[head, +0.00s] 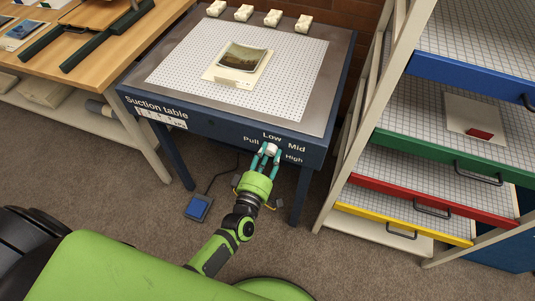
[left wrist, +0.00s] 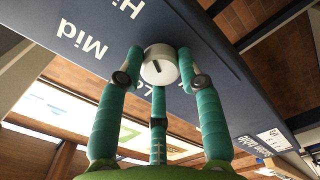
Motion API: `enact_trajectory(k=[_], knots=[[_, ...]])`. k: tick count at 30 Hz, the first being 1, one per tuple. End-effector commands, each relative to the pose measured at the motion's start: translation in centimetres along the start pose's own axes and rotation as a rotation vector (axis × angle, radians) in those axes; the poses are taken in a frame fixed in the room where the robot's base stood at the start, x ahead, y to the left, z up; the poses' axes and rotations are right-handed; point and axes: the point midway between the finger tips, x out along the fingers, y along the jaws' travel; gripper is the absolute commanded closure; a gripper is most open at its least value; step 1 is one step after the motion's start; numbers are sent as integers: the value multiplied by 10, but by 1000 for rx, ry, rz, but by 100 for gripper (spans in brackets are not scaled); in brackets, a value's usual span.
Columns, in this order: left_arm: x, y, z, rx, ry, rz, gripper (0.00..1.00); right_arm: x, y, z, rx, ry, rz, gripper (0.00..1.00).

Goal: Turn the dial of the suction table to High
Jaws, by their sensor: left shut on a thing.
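The suction table (head: 135,92) is dark blue with a perforated white top. Its white dial (head: 271,149) is on the front panel, among the labels Pull, Low, Mid and High. My left gripper (head: 269,152) is at the dial, its teal fingers shut around it. In the left wrist view the round dial (left wrist: 160,64) sits between the fingertips of my left gripper (left wrist: 160,76). A short dark mark shows on the dial's face; I cannot tell which label it points to. The Low label is partly hidden by a finger. My right gripper is not in view.
A photograph on a cream sheet (head: 236,78) lies on the tabletop, with several small white blocks along its back edge. A blue pedal (head: 198,207) is on the floor below. A rack of coloured drawers (head: 440,150) stands at the right, a wooden bench (head: 105,50) at the left.

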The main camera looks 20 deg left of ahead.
Motion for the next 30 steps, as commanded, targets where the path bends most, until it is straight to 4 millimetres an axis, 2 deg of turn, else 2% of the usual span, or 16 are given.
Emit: enact_trajectory(k=[1, 11, 12, 13, 24, 26, 30], knots=[[2, 5, 3, 0, -5, 8, 96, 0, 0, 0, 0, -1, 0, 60], [1, 4, 4, 0, -7, 6, 96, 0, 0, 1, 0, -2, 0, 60], [1, 4, 4, 0, -7, 6, 51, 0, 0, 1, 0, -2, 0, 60], [1, 4, 4, 0, -7, 5, 40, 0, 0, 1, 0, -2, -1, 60], [-2, 0, 2, 2, -4, 0, 40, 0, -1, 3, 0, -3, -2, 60], [-6, 0, 2, 2, -4, -1, 40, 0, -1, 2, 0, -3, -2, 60], [-28, -1, 2, 2, -6, -3, 40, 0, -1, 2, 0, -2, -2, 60]])
